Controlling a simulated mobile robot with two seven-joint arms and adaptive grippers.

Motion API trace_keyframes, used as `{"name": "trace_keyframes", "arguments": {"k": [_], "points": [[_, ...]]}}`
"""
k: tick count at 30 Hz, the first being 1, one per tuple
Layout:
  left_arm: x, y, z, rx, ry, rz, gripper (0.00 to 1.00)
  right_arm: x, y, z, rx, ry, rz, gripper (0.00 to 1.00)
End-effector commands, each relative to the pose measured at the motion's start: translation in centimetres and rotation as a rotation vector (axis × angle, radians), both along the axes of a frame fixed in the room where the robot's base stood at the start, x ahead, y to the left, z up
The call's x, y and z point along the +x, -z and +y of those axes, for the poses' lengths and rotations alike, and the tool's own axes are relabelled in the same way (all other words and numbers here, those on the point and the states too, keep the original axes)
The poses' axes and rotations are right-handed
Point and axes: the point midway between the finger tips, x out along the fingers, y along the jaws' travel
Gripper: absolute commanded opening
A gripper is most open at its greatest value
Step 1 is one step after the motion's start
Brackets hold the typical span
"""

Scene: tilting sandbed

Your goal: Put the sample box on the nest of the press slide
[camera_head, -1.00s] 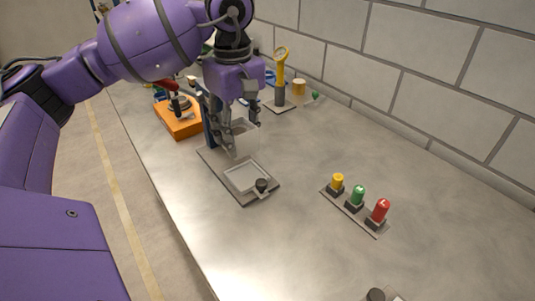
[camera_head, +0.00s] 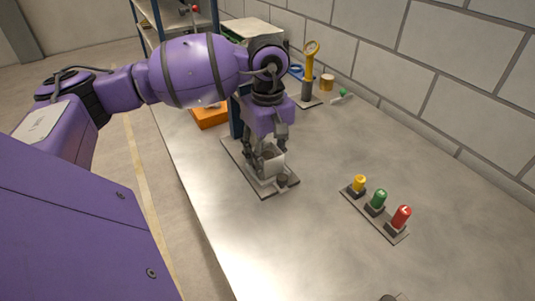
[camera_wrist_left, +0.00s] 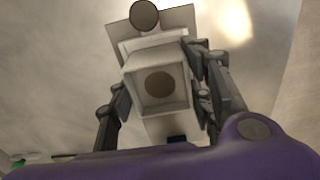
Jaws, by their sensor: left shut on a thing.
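My left gripper (camera_head: 268,158) points down over the press slide, with its fingers shut on the sample box (camera_head: 272,164). The box is small, pale and open-topped. In the wrist view the box (camera_wrist_left: 158,84) sits between the two fingers, with a round brown sample inside. The press slide (camera_head: 262,185) is a pale plate with a dark round knob (camera_head: 282,180) at its near end; the knob also shows in the wrist view (camera_wrist_left: 144,14). The box and fingers hide most of the nest. I cannot tell whether the box touches it. My right gripper is out of view.
A panel with yellow, green and red buttons (camera_head: 377,204) lies to the right. A yellow-handled tool with a round head (camera_head: 310,62) stands at the back near the brick wall. An orange block (camera_head: 209,116) is behind my arm. The steel bench between is clear.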

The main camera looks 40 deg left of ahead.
Motion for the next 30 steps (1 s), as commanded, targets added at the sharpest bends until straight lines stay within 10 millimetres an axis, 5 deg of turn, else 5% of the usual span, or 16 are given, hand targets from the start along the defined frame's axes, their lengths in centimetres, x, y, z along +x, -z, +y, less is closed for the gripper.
{"name": "trace_keyframes", "arguments": {"k": [8,9,13,23,30], "points": [[0.1,0.2,0.0,0.000,0.000,-0.001,0.07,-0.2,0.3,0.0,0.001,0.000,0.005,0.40],[0.0,0.3,0.0,0.000,0.000,0.000,0.48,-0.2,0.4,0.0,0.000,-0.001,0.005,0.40],[0.0,0.2,0.0,0.000,0.000,-0.001,0.65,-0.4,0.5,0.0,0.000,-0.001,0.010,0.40],[0.1,0.0,0.0,-0.001,0.000,-0.002,0.65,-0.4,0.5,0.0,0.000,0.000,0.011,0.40],[0.2,-3.0,0.0,-0.001,0.000,-0.006,0.65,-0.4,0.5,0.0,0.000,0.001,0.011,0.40]]}}
